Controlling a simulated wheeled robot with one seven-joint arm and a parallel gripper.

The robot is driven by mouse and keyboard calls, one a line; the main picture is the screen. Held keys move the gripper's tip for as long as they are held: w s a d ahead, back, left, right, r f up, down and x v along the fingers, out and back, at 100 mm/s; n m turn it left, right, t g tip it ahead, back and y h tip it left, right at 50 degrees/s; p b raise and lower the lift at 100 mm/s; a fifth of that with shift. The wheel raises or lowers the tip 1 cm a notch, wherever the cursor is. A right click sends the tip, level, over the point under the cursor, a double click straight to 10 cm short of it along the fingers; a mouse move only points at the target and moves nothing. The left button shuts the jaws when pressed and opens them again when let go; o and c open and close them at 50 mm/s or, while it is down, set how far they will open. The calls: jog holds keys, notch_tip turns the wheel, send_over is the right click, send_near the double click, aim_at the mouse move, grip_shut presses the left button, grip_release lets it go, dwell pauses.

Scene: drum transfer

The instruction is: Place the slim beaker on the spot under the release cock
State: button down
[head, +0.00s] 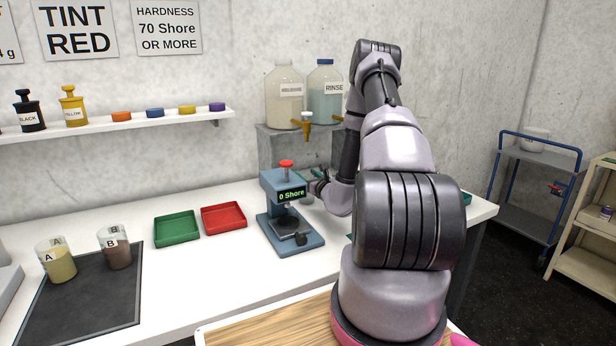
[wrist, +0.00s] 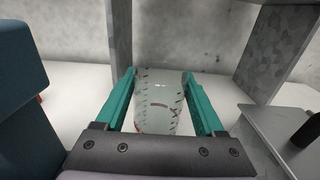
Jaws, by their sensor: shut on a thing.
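My gripper (wrist: 159,76) is shut on the slim beaker (wrist: 158,103), a clear tapered cup with graduation marks between the two teal fingers in the wrist view. The beaker looks empty and roughly upright. I cannot tell whether its base touches the white bench. In the head view my gripper (head: 318,184) is mostly hidden behind the hardness tester and my arm. The release drum (head: 285,103) stands on a grey metal stand (head: 283,149), with its orange cock (head: 307,130) at the front. The spot under the cock is not visible in either view.
The blue hardness tester (head: 284,190) stands close left of my gripper. The rinse drum (head: 325,102) is beside the release drum. The stand's side panel (wrist: 278,45) rises right of the beaker. Red (head: 223,217) and green (head: 177,229) trays lie left.

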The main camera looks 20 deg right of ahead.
jog(key=shift+f, duration=0.1)
grip_release()
jog(key=shift+s, duration=0.25)
jog(key=s, duration=1.1)
jog(key=shift+s+d, duration=0.25)
jog(key=shift+s, duration=0.05)
